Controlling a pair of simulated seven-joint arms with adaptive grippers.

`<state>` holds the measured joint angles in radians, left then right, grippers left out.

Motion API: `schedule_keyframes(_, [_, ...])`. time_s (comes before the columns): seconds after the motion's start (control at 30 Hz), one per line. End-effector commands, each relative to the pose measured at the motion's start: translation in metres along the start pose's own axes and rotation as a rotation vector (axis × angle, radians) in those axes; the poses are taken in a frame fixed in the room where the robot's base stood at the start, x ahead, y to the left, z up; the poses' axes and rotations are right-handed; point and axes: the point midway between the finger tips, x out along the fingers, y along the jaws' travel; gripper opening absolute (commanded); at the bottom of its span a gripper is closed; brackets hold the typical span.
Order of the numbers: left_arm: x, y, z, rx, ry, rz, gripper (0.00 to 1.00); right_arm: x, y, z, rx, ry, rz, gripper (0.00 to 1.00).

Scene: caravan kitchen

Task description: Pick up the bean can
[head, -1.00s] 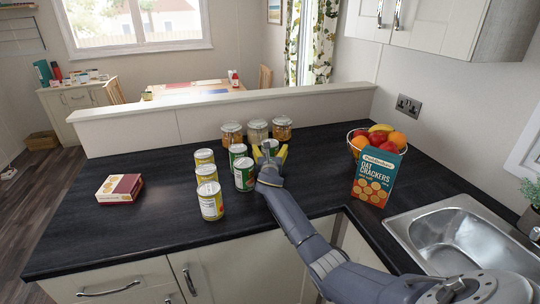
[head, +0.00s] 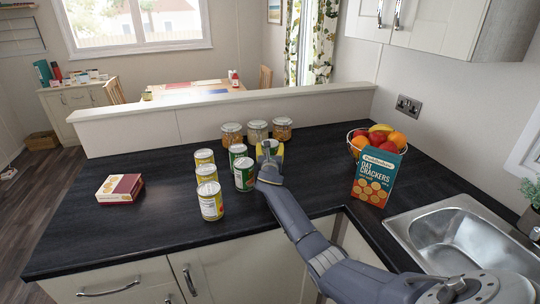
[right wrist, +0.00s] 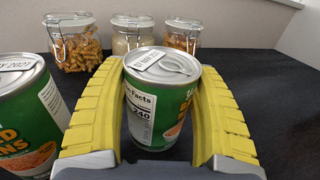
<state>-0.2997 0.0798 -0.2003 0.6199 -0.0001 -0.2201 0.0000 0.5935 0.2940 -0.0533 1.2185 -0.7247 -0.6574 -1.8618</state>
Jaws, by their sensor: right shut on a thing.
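A green-labelled can with a silver pull-tab lid (right wrist: 165,95) stands between the yellow fingers of my right gripper (right wrist: 160,75) in the right wrist view. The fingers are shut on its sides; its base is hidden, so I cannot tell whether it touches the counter. In the head view my right gripper (head: 269,150) is at the right end of the can group, and the held can is mostly hidden. Another green can (right wrist: 28,115) is just left of the gripper; its partly visible label ends in "NS". It also shows in the head view (head: 244,175). My left gripper is out of view.
Another green can (head: 237,152) and yellow-labelled cans (head: 211,202) stand to the left. Glass jars (head: 257,131) stand behind. A cracker box (head: 377,178) and fruit basket (head: 356,151) are right, beside the sink (head: 455,235). A small box (head: 120,188) lies far left.

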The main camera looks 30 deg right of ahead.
Motion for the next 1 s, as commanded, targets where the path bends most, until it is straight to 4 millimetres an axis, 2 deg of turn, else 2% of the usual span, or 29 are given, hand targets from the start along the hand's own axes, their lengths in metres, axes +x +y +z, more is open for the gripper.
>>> schedule_keyframes(0.03, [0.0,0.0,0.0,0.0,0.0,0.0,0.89,0.0,0.0,0.0,0.0,0.0,0.0,0.26])
schedule_keyframes(0.1, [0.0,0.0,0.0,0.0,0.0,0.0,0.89,0.0,0.0,0.0,0.0,0.0,0.0,0.18])
schedule_keyframes(0.13, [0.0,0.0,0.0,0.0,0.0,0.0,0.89,0.0,0.0,0.002,0.0,-0.002,0.0,0.17])
schedule_keyframes(0.47, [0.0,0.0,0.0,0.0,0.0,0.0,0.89,0.001,0.0,0.008,0.002,-0.004,-0.001,0.17])
schedule_keyframes(0.67, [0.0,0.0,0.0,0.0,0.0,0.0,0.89,0.001,-0.001,0.037,0.002,-0.007,0.0,0.17])
schedule_keyframes(1.0, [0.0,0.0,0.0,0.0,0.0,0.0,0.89,0.0,-0.001,0.116,0.002,-0.007,0.0,0.17])
